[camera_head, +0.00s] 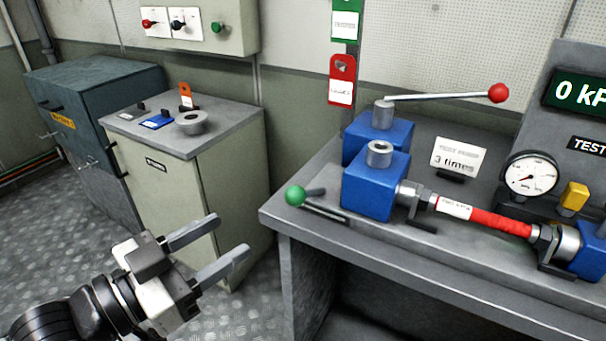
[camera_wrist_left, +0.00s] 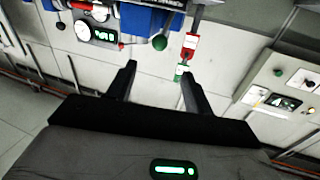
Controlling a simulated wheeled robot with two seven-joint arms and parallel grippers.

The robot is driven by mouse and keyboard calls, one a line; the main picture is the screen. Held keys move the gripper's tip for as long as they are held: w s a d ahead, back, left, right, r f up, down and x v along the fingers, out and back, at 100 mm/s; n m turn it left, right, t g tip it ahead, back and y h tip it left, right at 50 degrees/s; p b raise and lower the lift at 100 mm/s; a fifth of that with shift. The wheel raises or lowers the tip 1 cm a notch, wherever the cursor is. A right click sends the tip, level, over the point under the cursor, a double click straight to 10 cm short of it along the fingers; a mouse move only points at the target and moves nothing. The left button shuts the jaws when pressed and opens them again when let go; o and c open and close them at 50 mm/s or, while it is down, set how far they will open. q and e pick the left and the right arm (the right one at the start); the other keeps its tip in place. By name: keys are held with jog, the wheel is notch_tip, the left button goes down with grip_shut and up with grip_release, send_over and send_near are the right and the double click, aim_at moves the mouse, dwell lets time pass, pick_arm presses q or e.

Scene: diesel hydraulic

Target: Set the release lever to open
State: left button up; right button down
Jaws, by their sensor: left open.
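The release lever, with a green ball knob (camera_head: 295,195) on a short dark arm, sits at the front left of a blue pump block (camera_head: 372,188) on the grey bench. A slotted plate (camera_head: 326,209) lies beside the knob. The green knob also shows in the left wrist view (camera_wrist_left: 160,42), just beyond the fingertips. My left gripper (camera_head: 230,237) is open and empty, left of the bench's front corner. It is apart from the lever. In the left wrist view its two fingers (camera_wrist_left: 157,74) stand wide apart. My right gripper is not in view.
The bench (camera_head: 297,221) also carries a long red-knobbed handle (camera_head: 450,97), a red hose (camera_head: 498,221), a pressure gauge (camera_head: 530,174) and a "3 times" sign (camera_head: 458,157). A pale cabinet (camera_head: 215,195) stands behind my left gripper. Open floor lies between cabinet and bench.

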aim_at(292, 197)
pick_arm(q)
jog(key=p+x, duration=0.2)
jog(key=x, duration=1.3)
jog(key=shift+w+d+f, duration=0.1)
jog(key=shift+w+d, duration=0.1)
jog(key=shift+d, duration=0.1)
grip_shut()
